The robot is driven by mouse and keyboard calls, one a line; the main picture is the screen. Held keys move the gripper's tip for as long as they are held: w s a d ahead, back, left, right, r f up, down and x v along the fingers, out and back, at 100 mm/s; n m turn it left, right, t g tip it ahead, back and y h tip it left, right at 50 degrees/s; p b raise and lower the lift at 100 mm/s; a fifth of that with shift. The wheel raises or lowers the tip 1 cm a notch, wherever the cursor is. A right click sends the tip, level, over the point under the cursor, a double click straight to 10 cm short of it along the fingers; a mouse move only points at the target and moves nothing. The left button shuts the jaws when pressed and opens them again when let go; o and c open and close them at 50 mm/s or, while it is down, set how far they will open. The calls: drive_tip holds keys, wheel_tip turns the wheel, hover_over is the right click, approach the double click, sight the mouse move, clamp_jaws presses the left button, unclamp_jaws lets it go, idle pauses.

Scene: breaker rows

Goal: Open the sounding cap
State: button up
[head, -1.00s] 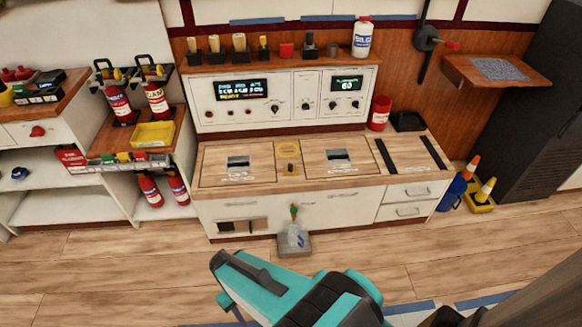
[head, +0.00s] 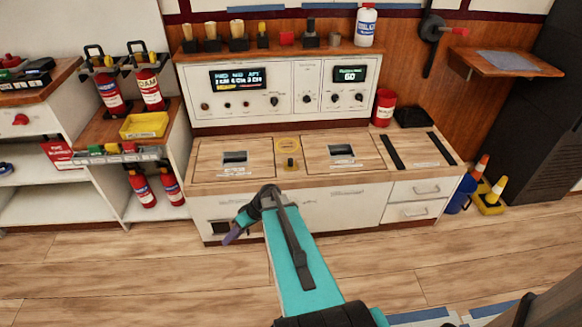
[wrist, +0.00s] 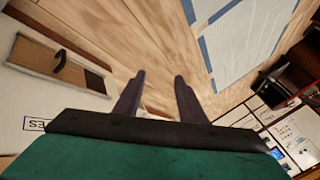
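A yellow plate with a small round knob (head: 288,157) is set into the wooden counter between two hatches; I take it to be the sounding cap, though its lettering is too small to read. It looks closed. My gripper (head: 232,233) is in front of the counter's lower front, pointing down and left, well apart from the plate. In the wrist view my gripper (wrist: 160,95) shows two dark fingers spread apart with only floor between them. The plate is not in the wrist view.
Wooden hatches (head: 235,172) and (head: 342,168) flank the plate. A control panel (head: 290,92) rises behind the counter. A yellow tray (head: 144,125) and fire extinguishers (head: 148,88) stand left. The floor in front is clear.

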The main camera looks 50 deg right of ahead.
drive_tip(key=w+d+r+t+b, duration=0.3)
drive_tip(key=w+d, duration=0.1)
drive_tip(key=d, duration=0.7)
drive_tip(key=n+t+h+b, duration=0.1)
drive_tip(key=t+h+b, duration=0.2)
drive_tip(key=t+b, duration=0.3)
approach(291, 160)
drive_tip(key=shift+g, duration=0.3)
drive_tip(key=w+a, duration=0.1)
drive_tip(key=a, duration=0.2)
drive_tip(key=w+a, duration=0.1)
drive_tip(key=a, duration=0.3)
drive_tip(key=w+a+f, duration=0.1)
drive_tip(key=a, duration=0.2)
drive_tip(key=shift+w+a+b, duration=0.2)
drive_tip(key=shift+w+b, duration=0.1)
drive_tip(key=s+d+b, duration=0.1)
drive_tip(key=s+d, duration=0.1)
drive_tip(key=d, duration=0.1)
drive_tip(key=s+d+r+h+b, duration=0.1)
drive_tip(key=s+d, duration=0.1)
drive_tip(key=d, duration=0.1)
drive_tip(key=s+d+r+m+t+h+b, duration=0.1)
drive_tip(key=s+d, duration=0.2)
drive_tip(key=shift+d+r, duration=0.1)
drive_tip(key=shift+d, duration=0.2)
drive_tip(key=shift+w, duration=0.15)
drive_tip(key=b+x, duration=0.3)
drive_tip(key=x, duration=1)
drive_tip(key=shift+w, duration=0.3)
